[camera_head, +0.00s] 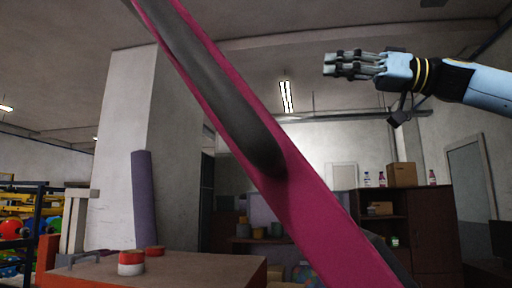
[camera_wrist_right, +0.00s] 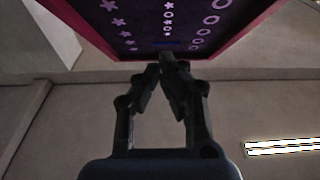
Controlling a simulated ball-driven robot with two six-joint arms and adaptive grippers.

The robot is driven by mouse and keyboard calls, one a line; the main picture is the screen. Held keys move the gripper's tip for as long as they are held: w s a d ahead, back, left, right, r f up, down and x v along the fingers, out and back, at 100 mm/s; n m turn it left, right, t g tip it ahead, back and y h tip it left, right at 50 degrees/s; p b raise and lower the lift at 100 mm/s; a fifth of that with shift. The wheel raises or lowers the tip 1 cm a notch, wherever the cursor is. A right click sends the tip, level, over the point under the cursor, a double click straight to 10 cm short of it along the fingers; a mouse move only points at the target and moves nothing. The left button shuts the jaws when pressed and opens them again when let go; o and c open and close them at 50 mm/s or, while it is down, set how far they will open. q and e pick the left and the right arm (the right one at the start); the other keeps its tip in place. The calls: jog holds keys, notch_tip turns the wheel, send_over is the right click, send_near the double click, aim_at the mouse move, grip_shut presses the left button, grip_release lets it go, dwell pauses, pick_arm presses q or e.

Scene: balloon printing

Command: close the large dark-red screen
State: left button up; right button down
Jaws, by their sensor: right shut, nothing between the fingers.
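The large dark-red screen (camera_head: 300,196) stands raised and tilted in the head view, seen nearly edge-on, running from the top left to the bottom right with a dark panel inside its frame. In the right wrist view its underside (camera_wrist_right: 165,28) shows dark, with purple stars and rings, inside a dark-red frame. My right gripper (camera_head: 328,64) is to the right of the screen in the head view. In the wrist view its fingers (camera_wrist_right: 168,66) are shut and empty, with the tips just at the frame's near edge; I cannot tell whether they touch it. My left gripper is not in view.
A brown work table (camera_head: 200,268) stands below, with red-and-white round pots (camera_head: 131,263) on it. A rack with coloured balls (camera_head: 12,229) is at the left. A dark cabinet (camera_head: 435,225) with a box and bottles stands behind at the right.

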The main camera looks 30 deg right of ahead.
notch_tip(320, 180, down, 10)
jog(key=w+f+b, duration=0.1)
jog(key=w+b, duration=0.1)
jog(key=b, duration=0.6)
jog(key=p+x, duration=0.4)
jog(key=p, duration=0.2)
jog(key=p+x, duration=0.4)
jog(key=p, duration=0.2)
jog(key=f+p+x, duration=0.1)
jog(key=p+x, duration=0.3)
jog(key=p, duration=0.2)
jog(key=shift+s+a, duration=0.2)
jog(key=shift+a, duration=0.2)
jog(key=shift+w+a+f+p, duration=0.35)
jog(key=shift+a+f+p, duration=0.1)
jog(key=shift+f, duration=0.2)
jog(key=shift+f, duration=0.1)
